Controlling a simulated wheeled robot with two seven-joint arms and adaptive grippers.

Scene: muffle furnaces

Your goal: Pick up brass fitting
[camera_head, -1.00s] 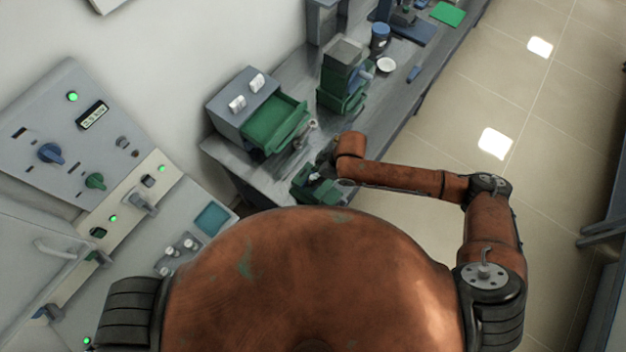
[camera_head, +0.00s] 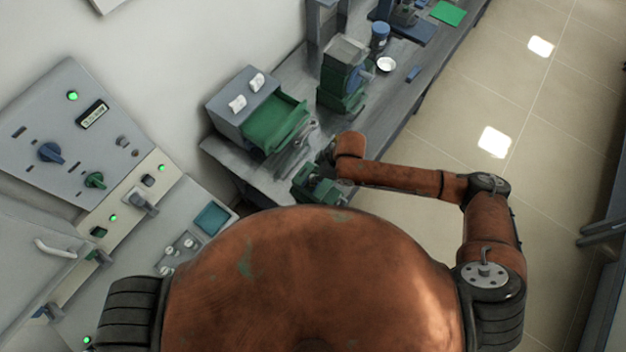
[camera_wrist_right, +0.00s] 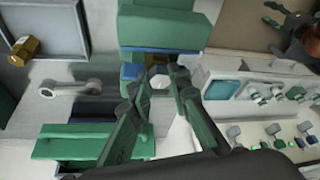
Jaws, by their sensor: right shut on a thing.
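A brass-coloured hexagonal fitting (camera_wrist_right: 25,48) lies at the upper left of the right wrist view, apart from my fingers. My right gripper (camera_wrist_right: 158,80) is shut on a small, pale, roughly hexagonal piece (camera_wrist_right: 160,82) between its fingertips. The fingers hide much of this piece, and I cannot tell its material. In the head view my right gripper (camera_head: 326,156) is low over the near end of the bench, partly hidden by its own wrist. I cannot make out the brass fitting in the head view. My left gripper is not in view.
The grey bench (camera_head: 405,82) carries a grey box with an open green drawer (camera_head: 275,122), a green device (camera_head: 318,184) and a green-and-grey machine (camera_head: 343,75). A white dish (camera_head: 386,65) stands farther back. A furnace control panel (camera_head: 75,130) is at left.

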